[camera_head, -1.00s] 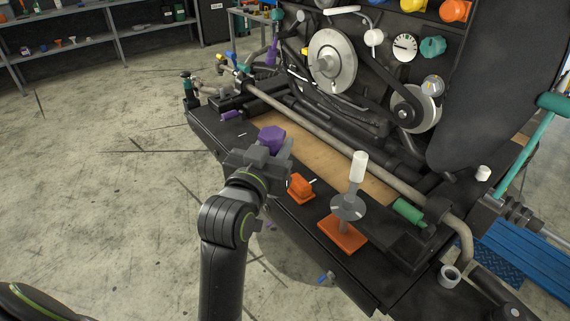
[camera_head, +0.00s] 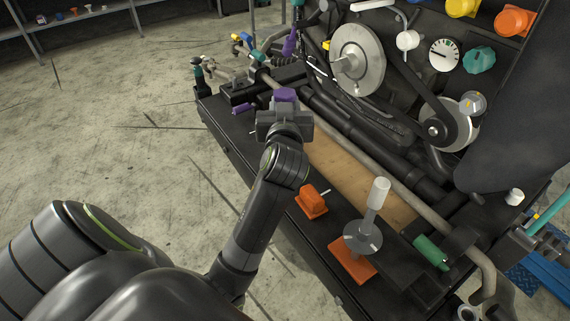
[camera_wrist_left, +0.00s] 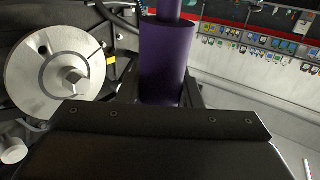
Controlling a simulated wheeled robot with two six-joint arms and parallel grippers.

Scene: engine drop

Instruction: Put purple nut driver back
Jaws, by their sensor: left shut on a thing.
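My left gripper (camera_head: 284,108) is shut on a purple nut driver (camera_head: 285,95). In the head view only its purple end shows above the gripper, which hides the rest. In the left wrist view its purple cylinder (camera_wrist_left: 166,55) stands upright behind the black gripper body. The gripper is over the left part of the black bench in front of the engine; whether the driver touches anything is unclear. Another purple tool (camera_head: 289,42) stands upright farther back. A third purple piece (camera_head: 243,108) lies at the bench's left end. My right gripper is not in view.
An orange block (camera_head: 312,202), an orange base with a grey disc and white-topped post (camera_head: 352,262), and a green cylinder (camera_head: 431,253) stand to the right. A long pipe (camera_head: 400,187) runs along the bench. Metal discs (camera_head: 357,60) and coloured knobs are behind.

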